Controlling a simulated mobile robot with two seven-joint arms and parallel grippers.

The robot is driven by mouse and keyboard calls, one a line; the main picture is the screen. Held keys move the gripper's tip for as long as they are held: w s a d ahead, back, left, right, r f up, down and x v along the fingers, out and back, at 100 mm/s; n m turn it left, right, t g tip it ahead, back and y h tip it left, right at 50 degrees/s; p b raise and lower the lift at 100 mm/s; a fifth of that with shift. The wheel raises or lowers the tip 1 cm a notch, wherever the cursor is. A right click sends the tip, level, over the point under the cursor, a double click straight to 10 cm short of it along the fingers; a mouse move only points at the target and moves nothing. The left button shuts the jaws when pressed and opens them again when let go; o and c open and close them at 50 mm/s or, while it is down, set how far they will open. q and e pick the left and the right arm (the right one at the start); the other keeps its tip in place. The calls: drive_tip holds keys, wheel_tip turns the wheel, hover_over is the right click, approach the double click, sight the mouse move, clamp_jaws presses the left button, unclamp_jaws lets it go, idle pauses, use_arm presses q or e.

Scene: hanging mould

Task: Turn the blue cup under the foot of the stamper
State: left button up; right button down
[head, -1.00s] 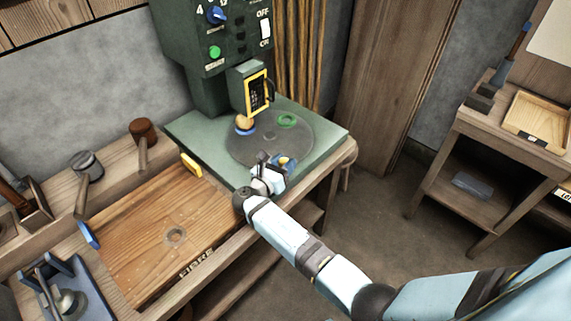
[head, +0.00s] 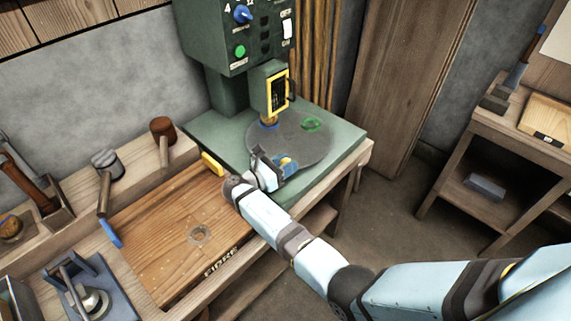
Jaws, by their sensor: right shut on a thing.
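The green stamper (head: 222,40) stands at the back of the bench. Its tan foot (head: 268,119) hangs over the left back of a dark round plate (head: 318,146). A blue ring (head: 270,127), which looks like the blue cup's rim, shows directly below the foot; I cannot tell whether they touch. A green ring (head: 311,124) sits on the plate to the right. My right gripper (head: 275,162) is low at the plate's near edge, shut on a small blue-and-yellow thing (head: 289,162), mostly hidden by the fingers. My left gripper is not in view.
A wooden board (head: 170,245) lies left of the stamper, with a yellow block (head: 213,163) at its back edge. Mallets (head: 162,128) and a blue-grey press (head: 80,290) stand further left. A side table (head: 480,145) is at the right, with open floor between.

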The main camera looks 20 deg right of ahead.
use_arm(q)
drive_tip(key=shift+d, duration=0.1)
use_arm(e)
drive_tip(key=shift+a, duration=0.1)
drive_tip(key=c, duration=0.7)
unclamp_jaws()
drive_tip(key=shift+w, duration=0.1)
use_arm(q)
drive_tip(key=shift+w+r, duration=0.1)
